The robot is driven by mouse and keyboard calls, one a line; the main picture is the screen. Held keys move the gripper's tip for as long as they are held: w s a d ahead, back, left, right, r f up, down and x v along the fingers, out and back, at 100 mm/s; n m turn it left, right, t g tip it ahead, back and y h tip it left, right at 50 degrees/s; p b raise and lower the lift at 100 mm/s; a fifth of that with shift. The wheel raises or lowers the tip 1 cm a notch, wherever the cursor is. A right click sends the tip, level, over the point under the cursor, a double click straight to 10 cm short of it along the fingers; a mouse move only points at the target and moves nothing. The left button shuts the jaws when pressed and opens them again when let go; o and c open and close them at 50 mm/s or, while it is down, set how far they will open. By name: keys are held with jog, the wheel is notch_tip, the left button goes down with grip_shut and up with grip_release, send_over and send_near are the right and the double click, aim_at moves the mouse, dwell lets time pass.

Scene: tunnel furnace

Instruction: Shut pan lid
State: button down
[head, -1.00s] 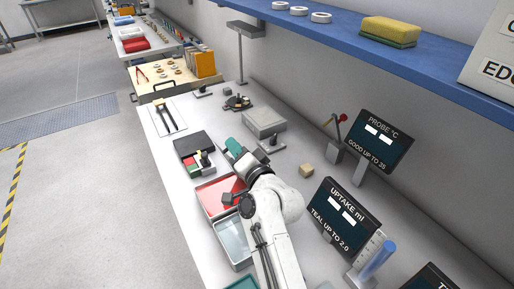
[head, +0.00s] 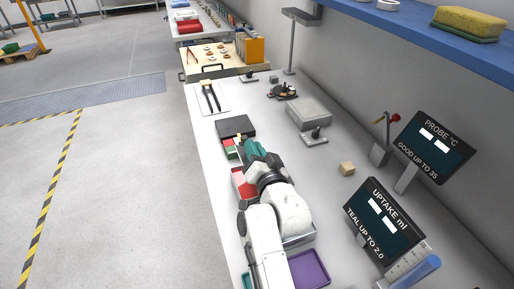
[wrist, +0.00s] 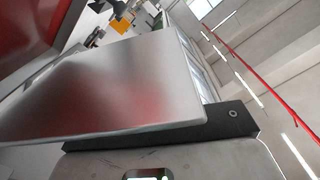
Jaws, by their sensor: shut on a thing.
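My gripper (head: 254,150) is at the far end of my white arm, low over the bench. At its end is a teal piece (head: 256,148) that it appears shut on; the contact is hidden. A dark flat-topped case (head: 236,126) lies just beyond, with small red and green parts (head: 230,150) in front of it. Which thing is the pan lid I cannot tell. In the wrist view a wide shiny metal plate (wrist: 120,90) with a reddish reflection fills the middle, beside a black bar (wrist: 160,140). I cannot tell whether it is a finger or a held thing.
A red tray (head: 240,184) lies beneath my arm, with a purple tray (head: 310,268) nearer. A grey box (head: 308,114), a small stand (head: 314,137) and a tan cube (head: 347,168) are to the right. Display screens (head: 383,222) stand along the wall under a blue shelf.

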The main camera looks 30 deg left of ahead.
dwell(0.3)
jog(key=c, duration=1.2)
grip_release()
jog(key=p+v, duration=0.2)
jog(key=v, duration=0.8)
jog(key=shift+s+d, duration=0.3)
